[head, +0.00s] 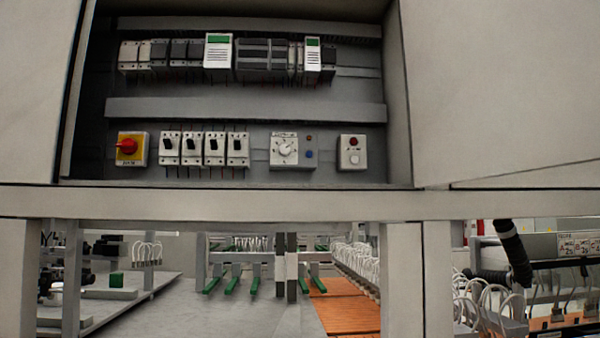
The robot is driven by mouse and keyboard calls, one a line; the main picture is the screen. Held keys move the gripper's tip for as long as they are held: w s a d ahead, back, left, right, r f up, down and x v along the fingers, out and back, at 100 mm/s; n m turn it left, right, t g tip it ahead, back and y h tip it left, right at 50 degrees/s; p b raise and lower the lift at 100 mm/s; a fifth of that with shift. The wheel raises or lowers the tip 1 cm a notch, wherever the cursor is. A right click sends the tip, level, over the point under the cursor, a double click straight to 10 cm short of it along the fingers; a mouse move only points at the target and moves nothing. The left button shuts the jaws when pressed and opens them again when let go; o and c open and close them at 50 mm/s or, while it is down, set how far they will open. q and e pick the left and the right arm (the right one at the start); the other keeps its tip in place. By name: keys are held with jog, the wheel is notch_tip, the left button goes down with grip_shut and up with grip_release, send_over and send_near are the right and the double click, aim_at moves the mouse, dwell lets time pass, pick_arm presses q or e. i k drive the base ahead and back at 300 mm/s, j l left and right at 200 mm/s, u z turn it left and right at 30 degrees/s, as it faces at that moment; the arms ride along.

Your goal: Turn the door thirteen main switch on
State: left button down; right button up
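A rotary switch with a red knob (126,146) on a yellow plate sits at the lower left inside an open electrical cabinet (245,110). The knob's grip looks roughly level, and the small label under it is too small to read. To its right is a row of several white breakers (203,149) with dark levers. Neither of my grippers is in the head view.
Right of the breakers are a white dial box (284,150) and a box with a red and a white button (352,152). A pale frame beam (240,204) crosses below the cabinet. A dark ribbed hose (513,250) hangs at right.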

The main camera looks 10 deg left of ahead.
aim_at(129, 145)
jog(key=u, duration=1.25)
